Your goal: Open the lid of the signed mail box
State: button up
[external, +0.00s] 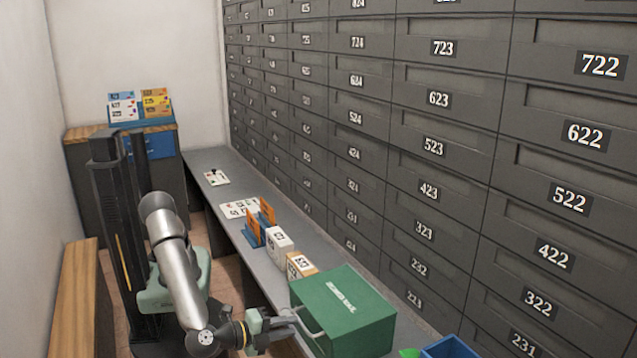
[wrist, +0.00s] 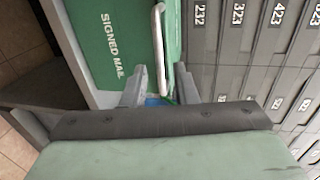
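The signed mail box (external: 342,308) is a green box with white lettering, standing on the grey counter with its lid closed. In the wrist view its green face (wrist: 95,40) reads "SIGNED MAIL". A pale grey handle (external: 308,325) is on its left side in the external view; it also shows in the wrist view (wrist: 158,45). My gripper (external: 290,318) is at this handle. In the wrist view my gripper (wrist: 160,80) has its fingers apart, one on each side of the handle's line. Whether they touch the handle cannot be told.
A blue bin (external: 449,348) stands right of the box, with a small green thing (external: 409,352) beside it. Small cartons (external: 280,241) and orange cards (external: 266,214) stand behind the box on the counter (external: 232,191). A wall of numbered mailboxes (external: 433,146) rises along the right.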

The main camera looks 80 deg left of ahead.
aim_at(302, 323)
jog(key=shift+b+x, duration=0.45)
jog(key=shift+x, duration=1.9)
grip_shut()
